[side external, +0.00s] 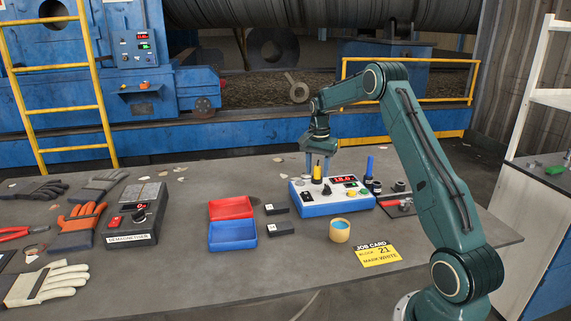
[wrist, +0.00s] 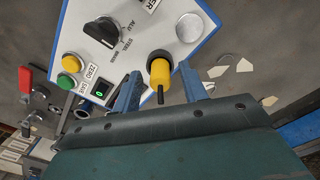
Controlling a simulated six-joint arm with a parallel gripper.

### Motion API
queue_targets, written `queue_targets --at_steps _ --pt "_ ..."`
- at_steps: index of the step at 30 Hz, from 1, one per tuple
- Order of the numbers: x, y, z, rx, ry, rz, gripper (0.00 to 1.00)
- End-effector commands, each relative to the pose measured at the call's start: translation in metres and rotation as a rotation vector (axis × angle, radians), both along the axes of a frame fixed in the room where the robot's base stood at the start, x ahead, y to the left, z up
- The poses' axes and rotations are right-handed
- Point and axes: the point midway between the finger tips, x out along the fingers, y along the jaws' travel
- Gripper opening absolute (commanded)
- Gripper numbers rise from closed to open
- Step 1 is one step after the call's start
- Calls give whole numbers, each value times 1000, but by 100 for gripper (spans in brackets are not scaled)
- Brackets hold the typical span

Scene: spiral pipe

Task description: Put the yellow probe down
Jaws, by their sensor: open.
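The yellow probe (side external: 317,173) stands upright at the back left of the blue-and-white instrument box (side external: 325,208). In the wrist view the yellow probe (wrist: 160,73) sits in a black collar on the box's white panel, with a dark thin end towards my gripper. My gripper (side external: 318,166) is just above and around it. In the wrist view the two blue fingers of my gripper (wrist: 167,88) are apart, one on each side of the probe, with gaps visible. The box also shows a knob, buttons and a lit red display.
A blue marker (side external: 370,166) stands beside the box on the right.

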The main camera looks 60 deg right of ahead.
Motion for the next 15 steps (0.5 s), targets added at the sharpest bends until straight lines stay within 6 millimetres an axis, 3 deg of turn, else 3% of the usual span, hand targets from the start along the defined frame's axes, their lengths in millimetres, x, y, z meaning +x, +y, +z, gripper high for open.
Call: queue_targets --at_steps 8,15 --pt "1 0 27 -3 -3 0 43" --pt "1 0 66 -4 -4 0 43"
